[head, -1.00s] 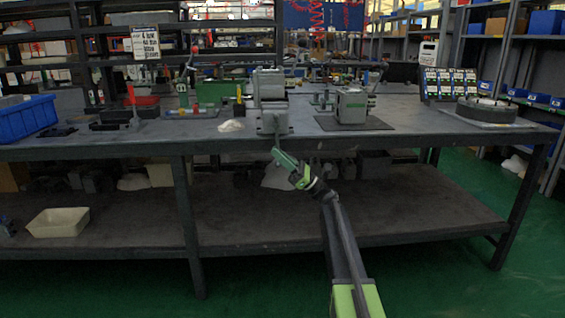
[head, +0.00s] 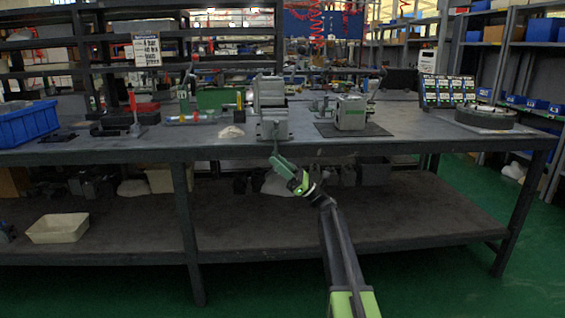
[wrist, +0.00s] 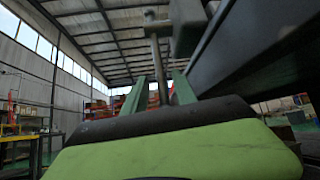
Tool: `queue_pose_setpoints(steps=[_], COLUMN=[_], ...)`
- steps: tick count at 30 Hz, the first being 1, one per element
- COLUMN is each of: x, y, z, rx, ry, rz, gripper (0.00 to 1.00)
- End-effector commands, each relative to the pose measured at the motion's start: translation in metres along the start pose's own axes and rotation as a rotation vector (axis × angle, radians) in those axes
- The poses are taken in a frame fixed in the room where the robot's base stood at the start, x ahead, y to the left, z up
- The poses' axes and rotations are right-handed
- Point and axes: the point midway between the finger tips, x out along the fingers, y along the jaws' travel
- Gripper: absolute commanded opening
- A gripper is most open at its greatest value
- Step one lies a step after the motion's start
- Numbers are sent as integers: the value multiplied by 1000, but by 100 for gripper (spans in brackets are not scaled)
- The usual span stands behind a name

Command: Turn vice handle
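The grey vice (head: 270,112) stands at the front edge of the workbench in the head view. Its handle (wrist: 160,65) is a thin metal rod hanging down from the vice, seen in the wrist view with a small knob at its top. My gripper (head: 274,159) is just below the vice, in front of the bench edge. In the wrist view my two green fingers (wrist: 157,88) stand apart, one on each side of the handle's lower part. Neither finger clearly touches the rod. The handle's lower end is hidden behind my gripper body.
The workbench (head: 230,155) has its front edge close above my gripper. A grey block-shaped machine (head: 350,113) stands right of the vice, and a white lump (head: 231,132) lies left of it. A blue bin (head: 28,124) is far left. The lower shelf (head: 260,225) lies below.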

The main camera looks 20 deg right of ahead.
Motion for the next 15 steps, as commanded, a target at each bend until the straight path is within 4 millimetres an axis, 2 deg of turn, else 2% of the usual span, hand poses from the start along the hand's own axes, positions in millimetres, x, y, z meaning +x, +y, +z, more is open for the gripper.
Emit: queue_pose_setpoints(steps=[5, 9, 15], x=[-37, -74, -110], y=[0, 1, 2], z=[-6, -6, -4], rx=[-2, -2, -1], ry=[0, 0, 0], rz=[-3, -2, 0], gripper=[33, 33, 33])
